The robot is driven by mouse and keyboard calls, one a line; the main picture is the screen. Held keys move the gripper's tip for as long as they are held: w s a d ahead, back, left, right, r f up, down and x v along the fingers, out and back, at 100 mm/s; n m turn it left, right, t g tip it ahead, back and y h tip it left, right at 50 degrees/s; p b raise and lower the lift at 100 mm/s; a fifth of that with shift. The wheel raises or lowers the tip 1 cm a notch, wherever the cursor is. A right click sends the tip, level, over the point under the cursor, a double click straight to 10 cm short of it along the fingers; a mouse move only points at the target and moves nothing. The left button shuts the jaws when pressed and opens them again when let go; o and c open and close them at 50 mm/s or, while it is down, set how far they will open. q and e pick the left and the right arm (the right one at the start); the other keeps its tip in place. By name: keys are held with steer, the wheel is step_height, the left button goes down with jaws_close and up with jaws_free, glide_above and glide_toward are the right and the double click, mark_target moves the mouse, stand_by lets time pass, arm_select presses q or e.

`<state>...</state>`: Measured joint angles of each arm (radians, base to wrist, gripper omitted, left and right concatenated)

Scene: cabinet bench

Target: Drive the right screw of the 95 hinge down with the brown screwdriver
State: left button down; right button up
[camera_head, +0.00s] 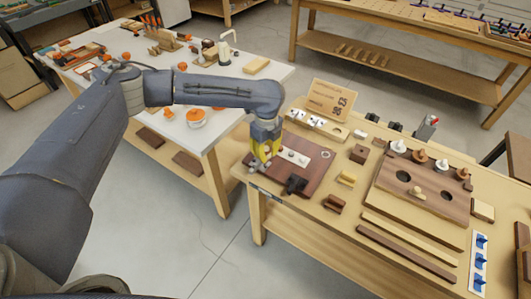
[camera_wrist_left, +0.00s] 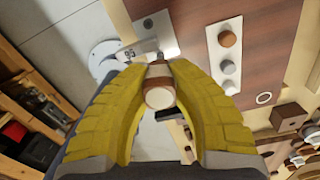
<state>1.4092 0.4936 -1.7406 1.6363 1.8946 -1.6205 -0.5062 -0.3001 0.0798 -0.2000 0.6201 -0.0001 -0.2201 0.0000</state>
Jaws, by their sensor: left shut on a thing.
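My left gripper (camera_head: 266,150) is over the left part of the brown board (camera_head: 318,172). In the left wrist view its yellow fingers (camera_wrist_left: 160,92) are shut on the brown screwdriver (camera_wrist_left: 158,97), whose brown handle has a pale end facing the camera. The screwdriver's tip is hidden behind the handle. A grey metal hinge (camera_wrist_left: 166,40) with a round cup (camera_wrist_left: 101,54) lies just beyond the fingers. One screw head (camera_wrist_left: 148,23) shows on its plate. The right screw is not clear; the handle and fingers cover part of the hinge. My right gripper is not in view.
A pale strip (camera_head: 293,156) with several round knobs lies on the board, right of my gripper. A black fixture (camera_head: 296,184) stands at the board's front edge. Wooden blocks and a pegged board (camera_head: 440,196) fill the bench's right.

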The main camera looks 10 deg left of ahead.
arm_select(q)
steer(key=shift+f+n, duration=0.15)
steer(key=shift+n, duration=0.15)
stand_by(0.4)
steer(key=c, duration=1.9)
jaws_free()
jaws_close()
